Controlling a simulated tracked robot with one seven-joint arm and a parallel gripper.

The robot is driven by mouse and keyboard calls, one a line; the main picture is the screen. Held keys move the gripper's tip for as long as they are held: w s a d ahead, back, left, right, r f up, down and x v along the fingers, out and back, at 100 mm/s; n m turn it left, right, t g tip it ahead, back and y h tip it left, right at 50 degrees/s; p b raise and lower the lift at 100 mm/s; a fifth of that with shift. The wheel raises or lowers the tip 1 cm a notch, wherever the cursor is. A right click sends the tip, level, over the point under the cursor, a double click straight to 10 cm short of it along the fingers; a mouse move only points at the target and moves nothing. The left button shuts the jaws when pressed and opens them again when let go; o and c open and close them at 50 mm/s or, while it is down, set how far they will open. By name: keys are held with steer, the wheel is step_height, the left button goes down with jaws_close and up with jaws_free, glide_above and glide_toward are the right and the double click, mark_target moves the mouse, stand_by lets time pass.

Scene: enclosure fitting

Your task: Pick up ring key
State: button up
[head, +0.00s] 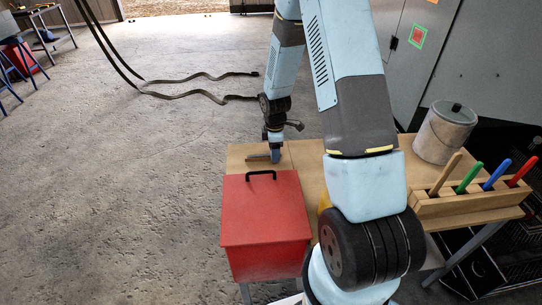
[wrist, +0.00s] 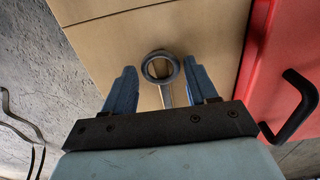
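The ring key (wrist: 174,70) is grey metal with a round ring end. In the wrist view it lies over the wooden table top, with its ring between the two blue fingers of my gripper (wrist: 159,67). The fingers are spread, with a gap showing on both sides of the ring. The key's shank runs down from the ring and is hidden behind the gripper's dark bar. In the head view my gripper (head: 275,155) points down low over the table's far left end, and the key is hard to make out there.
A red box (head: 265,220) with a black handle stands close on the near side of my gripper. The wooden table (head: 305,160) carries a grey canister (head: 444,135) and a wooden rack (head: 465,205) with several coloured handles at the right. Straps (head: 190,90) lie on the floor.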

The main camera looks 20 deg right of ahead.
steer(key=c, duration=0.6)
steer(key=shift+r, duration=0.15)
